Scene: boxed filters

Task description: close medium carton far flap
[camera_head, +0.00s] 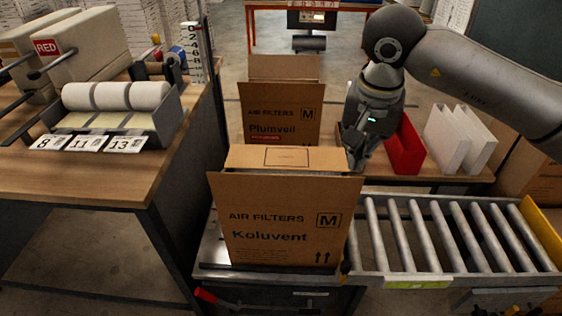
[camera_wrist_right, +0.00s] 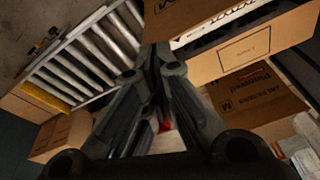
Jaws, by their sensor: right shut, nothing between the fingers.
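The medium carton (camera_head: 283,222), brown and marked "AIR FILTERS M Koluvent", stands upright on the metal stand at the near end of the roller conveyor. Its far flap (camera_head: 285,158), with a printed label outline, shows above the near panel's top edge. In the right wrist view the far flap (camera_wrist_right: 248,54) is beside a gap where dark and pale filter edges show, so the carton is not fully covered. My right gripper (camera_head: 357,160) is shut and empty, just right of the far flap; it also shows in the wrist view (camera_wrist_right: 153,58). My left gripper is out of view.
A second carton marked "Plumveil" (camera_head: 282,112) stands behind. A roller conveyor (camera_head: 440,235) runs right. A red bin (camera_head: 405,148) and white panels (camera_head: 446,138) sit behind it. A wooden bench (camera_head: 130,180) with label rolls stands left.

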